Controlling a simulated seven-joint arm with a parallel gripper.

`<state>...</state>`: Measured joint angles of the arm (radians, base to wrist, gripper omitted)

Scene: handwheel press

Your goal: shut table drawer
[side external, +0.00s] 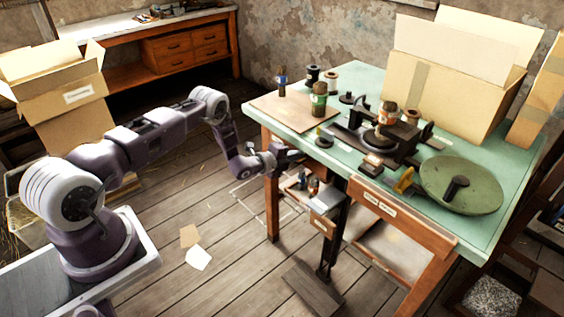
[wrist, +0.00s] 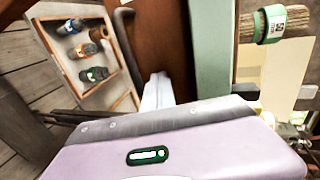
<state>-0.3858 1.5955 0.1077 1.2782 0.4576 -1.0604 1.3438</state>
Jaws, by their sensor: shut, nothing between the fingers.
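The worktable (side external: 350,80) has a green top. A wooden front with a label (side external: 378,203) sits under its front edge; I cannot tell how far out it stands. Lower down, under the left part of the table, an open wooden tray or drawer (side external: 322,226) holds several small bottles. It also shows at upper left in the wrist view (wrist: 127,103). My gripper (side external: 290,157) is at the table's left side, just below the top. In the wrist view its fingers (wrist: 157,90) are shut and empty, beside a brown wooden panel (wrist: 160,38) with a grey curved bar (wrist: 123,30).
The top carries a press (side external: 375,135), a round green plate (side external: 462,184), a brush (side external: 319,98), spools (side external: 331,79) and a large open carton (side external: 450,85). Table legs (side external: 272,205) stand close to my gripper. The plank floor (side external: 180,215) to the left is mostly clear.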

